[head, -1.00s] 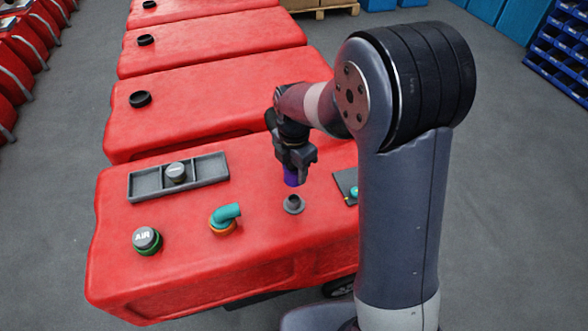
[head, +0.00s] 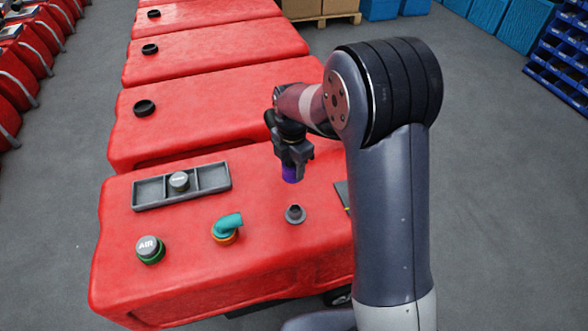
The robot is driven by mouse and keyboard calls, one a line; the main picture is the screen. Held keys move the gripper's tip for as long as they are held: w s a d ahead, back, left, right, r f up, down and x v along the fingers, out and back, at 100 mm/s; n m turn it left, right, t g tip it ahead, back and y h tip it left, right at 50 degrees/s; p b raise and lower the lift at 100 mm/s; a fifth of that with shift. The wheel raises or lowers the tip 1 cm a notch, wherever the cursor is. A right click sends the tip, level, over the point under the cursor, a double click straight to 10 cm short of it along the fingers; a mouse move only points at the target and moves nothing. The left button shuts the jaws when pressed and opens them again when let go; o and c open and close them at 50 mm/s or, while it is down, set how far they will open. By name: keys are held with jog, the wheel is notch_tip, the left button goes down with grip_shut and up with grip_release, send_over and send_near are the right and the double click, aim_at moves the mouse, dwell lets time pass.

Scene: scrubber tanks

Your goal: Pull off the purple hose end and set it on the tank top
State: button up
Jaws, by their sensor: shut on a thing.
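The purple hose end (head: 290,173) is held in my gripper (head: 291,165), which is shut on it. It hangs above and a little behind a bare grey spout (head: 295,214), with a gap between them. The red tank top (head: 260,240) lies below, nearest me. My arm hides the tank's right part.
A grey tray (head: 213,178) with compartments sits at the back left of the top, with a grey cap (head: 179,181) in its middle compartment. A teal elbow on an orange ring (head: 227,228) and an AIR cap on a green ring (head: 149,249) stand in front. Bare red surface lies between.

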jog(key=w+a+p, duration=0.3)
jog(key=w+p, duration=0.3)
jog(key=w, duration=1)
jog(key=shift+w, duration=0.3)
dwell(0.3)
jog(key=shift+f, duration=0.1)
dwell(0.6)
jog(key=shift+f+b, duration=4.4)
jog(key=shift+f, duration=2.25)
jog(key=o, duration=1.6)
jog(key=shift+o, duration=0.2)
jog(key=shift+r, duration=0.1)
